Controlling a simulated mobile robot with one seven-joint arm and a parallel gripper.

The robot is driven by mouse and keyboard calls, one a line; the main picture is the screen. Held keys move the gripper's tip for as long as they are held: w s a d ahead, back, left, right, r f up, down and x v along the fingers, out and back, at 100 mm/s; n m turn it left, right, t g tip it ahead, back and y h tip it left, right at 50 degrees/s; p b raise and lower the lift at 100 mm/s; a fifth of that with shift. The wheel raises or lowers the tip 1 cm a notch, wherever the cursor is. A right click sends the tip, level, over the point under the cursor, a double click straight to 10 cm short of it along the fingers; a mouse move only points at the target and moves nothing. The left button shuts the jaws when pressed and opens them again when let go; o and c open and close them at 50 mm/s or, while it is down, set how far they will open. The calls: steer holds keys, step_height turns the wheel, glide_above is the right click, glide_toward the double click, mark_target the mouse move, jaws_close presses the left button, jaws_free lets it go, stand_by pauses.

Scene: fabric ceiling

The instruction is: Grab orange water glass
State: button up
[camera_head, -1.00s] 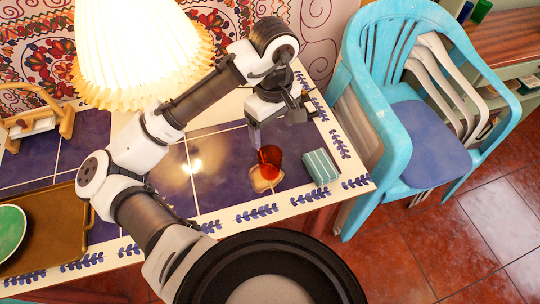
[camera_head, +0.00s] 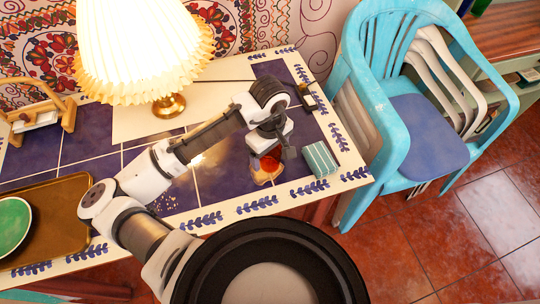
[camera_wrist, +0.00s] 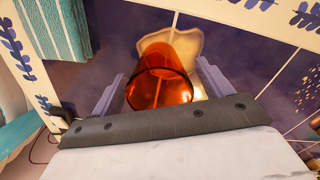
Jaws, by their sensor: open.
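The orange water glass (camera_wrist: 160,80) is see-through and stands on the dark blue tiled table (camera_head: 222,180). In the head view the glass (camera_head: 268,166) shows just below my gripper (camera_head: 270,150), which partly covers it. In the wrist view my gripper (camera_wrist: 160,85) is open, with one finger on each side of the glass. The glass's near part is hidden behind the gripper's dark front edge. I cannot tell whether the fingers touch the glass.
A lit lamp (camera_head: 148,50) stands at the back left. A brown tray (camera_head: 62,222) with a green plate (camera_head: 12,226) lies at the left. A blue chair (camera_head: 385,120) stands beyond the right edge.

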steer(key=shift+c, duration=0.2)
steer(key=c, duration=1.1)
steer(key=shift+o, duration=0.2)
